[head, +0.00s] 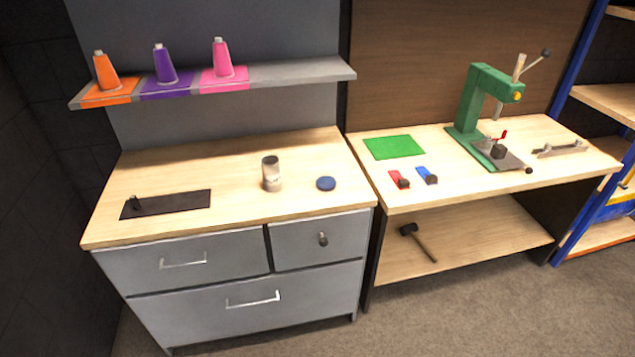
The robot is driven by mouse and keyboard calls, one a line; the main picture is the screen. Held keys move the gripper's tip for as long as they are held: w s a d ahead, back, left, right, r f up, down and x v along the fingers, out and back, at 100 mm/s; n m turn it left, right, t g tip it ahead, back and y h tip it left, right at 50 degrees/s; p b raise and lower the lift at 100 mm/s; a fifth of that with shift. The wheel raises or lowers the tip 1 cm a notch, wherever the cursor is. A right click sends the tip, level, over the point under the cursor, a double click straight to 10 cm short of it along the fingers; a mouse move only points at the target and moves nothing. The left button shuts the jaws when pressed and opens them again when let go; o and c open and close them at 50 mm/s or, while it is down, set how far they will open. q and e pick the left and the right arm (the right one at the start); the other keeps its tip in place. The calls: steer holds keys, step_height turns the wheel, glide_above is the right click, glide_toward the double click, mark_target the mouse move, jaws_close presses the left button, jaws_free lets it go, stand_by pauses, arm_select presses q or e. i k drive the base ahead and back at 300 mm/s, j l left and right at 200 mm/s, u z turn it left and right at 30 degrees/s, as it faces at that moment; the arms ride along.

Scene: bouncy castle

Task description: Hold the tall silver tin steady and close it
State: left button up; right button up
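The tall silver tin (271,174) stands upright on the wooden top of the grey drawer cabinet, right of the middle. Its top looks open, with a dark inside. A round blue lid (326,183) lies flat on the same top, a short way to the right of the tin and apart from it. Neither of my grippers shows in the head view.
A black plate (166,204) with a small dark part lies at the left of the cabinet top (225,180). Thread cones stand on the shelf (290,71) above. A green press (478,105) stands on the right bench (450,150). Room around the tin is clear.

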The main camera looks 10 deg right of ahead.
mark_target(272, 180)
steer(key=l+u, duration=0.3)
steer(key=u, duration=0.15)
steer(key=l+u, duration=0.3)
steer(key=u, duration=0.2)
steer(key=l+u, duration=0.3)
steer(key=u, duration=0.15)
steer(key=k+l, duration=0.15)
steer(key=l, duration=0.25)
steer(key=k+l+u, duration=0.15)
steer(key=l, duration=0.25)
steer(key=k+l, duration=0.1)
steer(key=l, duration=0.25)
steer(key=k+l+u, duration=0.1)
steer(key=l, duration=0.3)
